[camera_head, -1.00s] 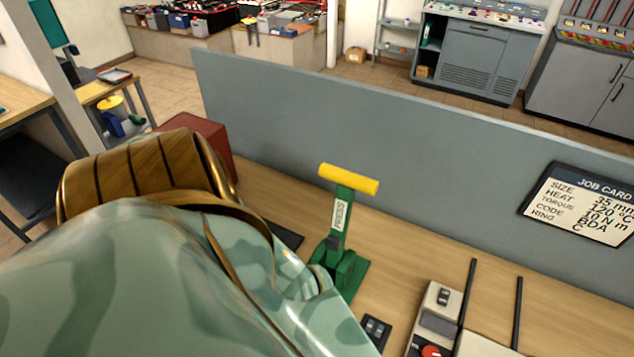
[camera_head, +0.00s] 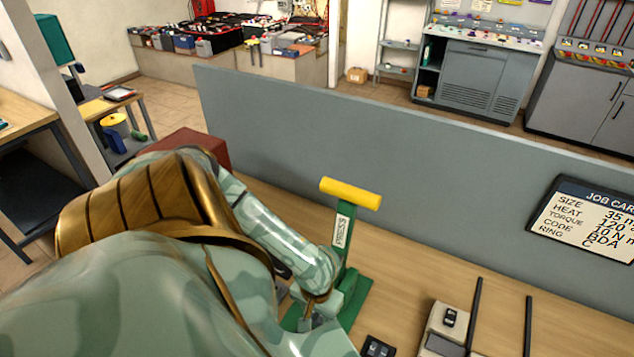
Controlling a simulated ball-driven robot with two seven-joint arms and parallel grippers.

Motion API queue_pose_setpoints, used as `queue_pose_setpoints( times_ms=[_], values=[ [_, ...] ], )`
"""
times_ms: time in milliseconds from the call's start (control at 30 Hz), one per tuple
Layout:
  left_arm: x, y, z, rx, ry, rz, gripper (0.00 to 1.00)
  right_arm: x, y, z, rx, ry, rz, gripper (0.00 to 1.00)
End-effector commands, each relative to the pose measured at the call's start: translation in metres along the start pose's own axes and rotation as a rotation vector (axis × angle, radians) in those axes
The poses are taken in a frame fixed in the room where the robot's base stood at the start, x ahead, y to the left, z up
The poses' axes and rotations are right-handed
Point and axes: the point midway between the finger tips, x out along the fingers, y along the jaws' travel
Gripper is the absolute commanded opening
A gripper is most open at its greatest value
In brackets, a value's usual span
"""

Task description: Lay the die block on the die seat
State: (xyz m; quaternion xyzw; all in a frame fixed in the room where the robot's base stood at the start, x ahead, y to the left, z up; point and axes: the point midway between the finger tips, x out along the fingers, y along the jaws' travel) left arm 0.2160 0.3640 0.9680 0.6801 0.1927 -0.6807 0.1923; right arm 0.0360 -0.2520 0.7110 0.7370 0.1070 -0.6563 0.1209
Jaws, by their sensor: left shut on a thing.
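My left arm comes in from the left and bends down at the green press (camera_head: 352,290), which has a yellow handle. My left gripper (camera_head: 309,314) is low, at the near left side of the press base, and mostly hidden by my own arm. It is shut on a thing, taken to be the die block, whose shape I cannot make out. I cannot make out the die seat either; my arm covers much of the bench by the press. My right gripper is not in view.
A grey panel (camera_head: 420,150) stands along the back of the wooden bench (camera_head: 410,265), with a job card (camera_head: 590,220) on it. A dark red box (camera_head: 190,144) is behind my arm. A small switch box (camera_head: 378,347) and a pale device (camera_head: 447,325) with dark rods stand right of the press.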

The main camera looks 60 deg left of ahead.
Motion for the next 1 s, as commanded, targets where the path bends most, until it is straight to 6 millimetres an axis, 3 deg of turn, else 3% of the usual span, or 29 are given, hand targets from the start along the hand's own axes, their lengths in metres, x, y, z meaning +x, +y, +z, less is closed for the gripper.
queue_pose_setpoints(
  times_ms=[267, 433, 833, 867, 900, 1000],
  values=[
    [0.028, -0.01, -0.02, 0.0, 0.001, 0.0, 0.04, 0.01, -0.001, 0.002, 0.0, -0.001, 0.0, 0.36],
    [0.053, -0.009, -0.019, 0.001, 0.0, 0.001, 0.04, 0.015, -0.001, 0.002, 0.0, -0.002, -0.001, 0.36],
    [0.058, -0.009, -0.019, 0.002, 0.0, 0.001, 0.04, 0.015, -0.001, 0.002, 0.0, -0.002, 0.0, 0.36],
    [0.058, -0.01, -0.018, 0.002, 0.0, 0.001, 0.48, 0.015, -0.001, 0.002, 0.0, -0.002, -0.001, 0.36],
    [0.058, -0.01, -0.018, 0.002, 0.0, 0.001, 0.59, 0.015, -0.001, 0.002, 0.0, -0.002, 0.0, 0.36],
    [0.058, -0.01, -0.018, 0.002, 0.0, 0.0, 0.61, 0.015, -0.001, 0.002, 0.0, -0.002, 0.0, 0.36]
  ],
)
